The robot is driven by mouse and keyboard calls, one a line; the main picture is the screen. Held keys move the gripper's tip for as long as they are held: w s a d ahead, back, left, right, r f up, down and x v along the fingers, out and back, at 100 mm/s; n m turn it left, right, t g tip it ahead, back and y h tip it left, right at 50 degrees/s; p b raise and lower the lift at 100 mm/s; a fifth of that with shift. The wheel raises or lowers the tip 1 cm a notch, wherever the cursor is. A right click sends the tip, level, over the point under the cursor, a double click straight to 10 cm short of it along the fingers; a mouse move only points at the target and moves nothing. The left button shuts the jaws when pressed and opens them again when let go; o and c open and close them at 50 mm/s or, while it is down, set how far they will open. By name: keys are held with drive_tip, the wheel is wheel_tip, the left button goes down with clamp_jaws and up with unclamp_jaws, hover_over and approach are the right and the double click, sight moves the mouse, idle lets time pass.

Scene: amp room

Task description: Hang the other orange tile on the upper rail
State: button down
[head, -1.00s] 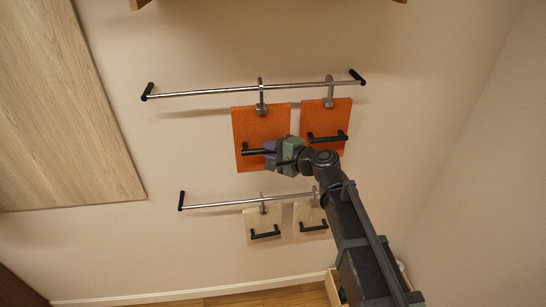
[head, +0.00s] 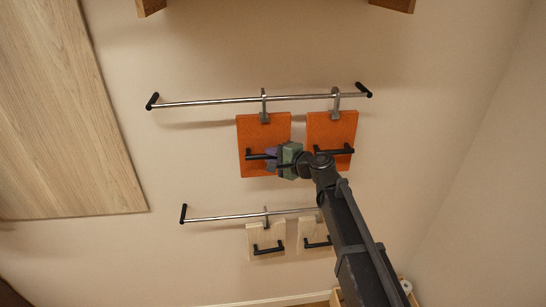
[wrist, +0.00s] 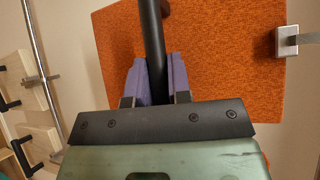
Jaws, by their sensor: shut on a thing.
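Two orange tiles are at the upper rail (head: 205,102) in the head view. The right orange tile (head: 331,128) hangs from it by a grey hook. The left orange tile (head: 263,131) is upright beside it, with a narrow gap between them. Its grey hook (head: 264,105) crosses the rail; I cannot tell whether it bears on it. My gripper (head: 272,158) is shut on the left tile's black handle (head: 256,157). In the wrist view the purple fingers (wrist: 155,82) flank the handle bar (wrist: 152,35), with the orange face (wrist: 215,50) behind.
A lower rail (head: 225,216) carries two pale wooden tiles (head: 266,240) with black handles; my arm partly covers the right one. A wooden panel (head: 55,120) is on the left wall. Wooden pieces (head: 393,4) jut in at the top. The upper rail's left part is free.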

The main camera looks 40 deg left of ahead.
drive_tip(key=c, duration=1)
unclamp_jaws()
drive_tip(key=w+p+v, duration=0.1)
drive_tip(key=p+v, duration=0.1)
drive_tip(key=v, duration=0.9)
drive_tip(key=s+d+f+n+g+h+b, duration=0.2)
drive_tip(key=s+d+f+n+h, duration=0.4)
drive_tip(key=d+f, duration=0.4)
drive_tip(key=s+d+f+m+h+b, duration=0.1)
drive_tip(key=d+f+h+b, duration=0.1)
drive_tip(key=d, duration=1.1)
drive_tip(key=s+d+f+m+h+b, duration=0.1)
drive_tip(key=d+f+h, duration=0.3)
drive_tip(key=d, duration=0.9)
drive_tip(key=s+d+f+m+h+b, duration=0.1)
drive_tip(key=d+f+h+b, duration=0.2)
drive_tip(key=d, duration=1.1)
drive_tip(key=shift+s+f+t+h+b, duration=0.15)
drive_tip(key=shift+f+t+h, duration=0.05)
drive_tip(key=shift+f, duration=0.7)
drive_tip(key=shift+s+f+t+h+b, duration=0.15)
drive_tip(key=shift+s+f+t+h, duration=0.05)
drive_tip(key=shift+f, duration=0.75)
